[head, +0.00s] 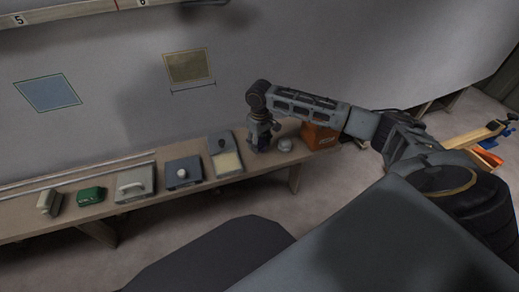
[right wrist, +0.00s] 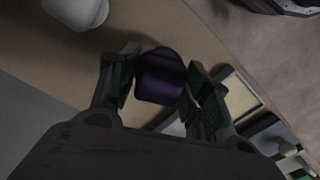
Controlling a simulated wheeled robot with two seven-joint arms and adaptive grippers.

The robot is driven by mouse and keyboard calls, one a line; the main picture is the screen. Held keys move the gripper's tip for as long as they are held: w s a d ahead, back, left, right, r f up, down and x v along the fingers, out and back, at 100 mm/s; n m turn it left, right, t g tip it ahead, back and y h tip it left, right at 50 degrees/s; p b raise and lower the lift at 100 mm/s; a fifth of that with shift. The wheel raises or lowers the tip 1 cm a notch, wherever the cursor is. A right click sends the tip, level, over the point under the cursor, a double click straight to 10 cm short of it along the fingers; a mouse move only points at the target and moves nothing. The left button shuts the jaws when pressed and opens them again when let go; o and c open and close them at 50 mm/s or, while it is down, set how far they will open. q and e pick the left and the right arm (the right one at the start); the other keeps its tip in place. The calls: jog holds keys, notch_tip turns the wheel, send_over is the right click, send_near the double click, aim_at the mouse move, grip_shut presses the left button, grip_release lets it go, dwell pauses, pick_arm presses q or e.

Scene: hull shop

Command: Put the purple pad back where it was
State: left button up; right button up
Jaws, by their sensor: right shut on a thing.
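The purple pad (right wrist: 162,76) is between the two fingers of my right gripper in the right wrist view, with a finger on each side. My right gripper (head: 261,137) is shut on it and hangs over the right part of the long bench (head: 70,222) in the head view. In the head view I cannot make out the pad. Whether it touches the bench top I cannot tell. My left gripper is not in view.
Left of my right gripper stand a tray with a pale panel (head: 228,162), a blue-grey block with a white knob (head: 184,173), a handled grey box (head: 134,184), a green box (head: 90,195) and a beige block (head: 47,202). Right of it are a rounded pale object (head: 285,144) and an orange box (head: 318,136).

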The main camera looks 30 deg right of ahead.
jog(key=shift+f, duration=0.5)
notch_tip(320, 180, down, 2)
jog(key=shift+f+b, duration=0.25)
jog(key=shift+b, duration=0.35)
jog(key=shift+f, duration=0.15)
jog(key=o, duration=0.8)
jog(key=shift+o, duration=0.8)
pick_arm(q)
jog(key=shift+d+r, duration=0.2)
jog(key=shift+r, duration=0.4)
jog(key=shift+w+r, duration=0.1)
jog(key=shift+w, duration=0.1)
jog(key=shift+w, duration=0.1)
